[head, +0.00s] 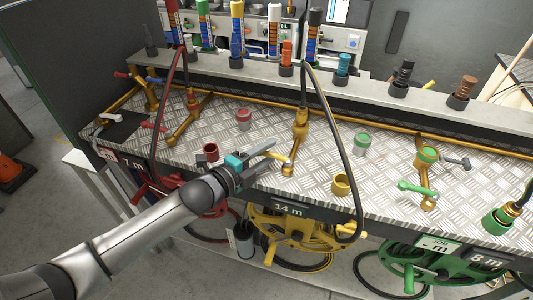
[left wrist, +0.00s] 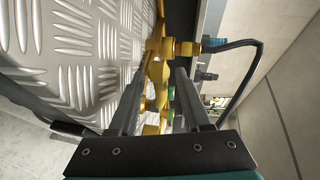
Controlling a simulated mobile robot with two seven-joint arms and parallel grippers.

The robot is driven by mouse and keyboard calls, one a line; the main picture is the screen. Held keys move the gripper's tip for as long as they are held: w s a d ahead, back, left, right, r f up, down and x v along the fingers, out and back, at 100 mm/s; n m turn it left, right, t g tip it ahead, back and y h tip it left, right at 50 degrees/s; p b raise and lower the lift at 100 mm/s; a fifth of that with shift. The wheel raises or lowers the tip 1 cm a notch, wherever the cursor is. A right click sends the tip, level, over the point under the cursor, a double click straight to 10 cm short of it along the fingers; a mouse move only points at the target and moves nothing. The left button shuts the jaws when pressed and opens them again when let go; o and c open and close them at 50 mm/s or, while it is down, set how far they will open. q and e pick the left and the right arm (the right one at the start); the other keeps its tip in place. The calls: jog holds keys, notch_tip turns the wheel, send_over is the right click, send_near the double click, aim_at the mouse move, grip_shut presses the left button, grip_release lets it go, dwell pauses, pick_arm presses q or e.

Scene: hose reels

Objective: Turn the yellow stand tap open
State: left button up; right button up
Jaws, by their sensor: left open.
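The yellow stand tap (head: 299,128) is a brass standpipe on the chequer-plate bench, near the middle of the head view, with a dark hose at its top. Its brass lower spout (head: 289,166) points toward the bench's front edge. A pale yellow lever appears beside the spout, partly mixed with my fingertips. My left gripper (head: 272,153) is open, just left of the spout. In the left wrist view its two dark fingers (left wrist: 152,90) stand apart, with brass tap parts (left wrist: 157,72) seen between and beyond them. I cannot tell whether they touch. My right gripper is not in view.
A yellow reel marked 14 m (head: 293,232) hangs below the bench front. A yellow cup-shaped fitting (head: 341,185) stands right of the tap, a red one (head: 210,151) left. Green taps (head: 426,158) stand right, red-handled taps left. Hoses arch over the bench.

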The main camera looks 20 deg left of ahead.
pick_arm(q)
grip_shut()
dwell(0.4)
dwell(1.1)
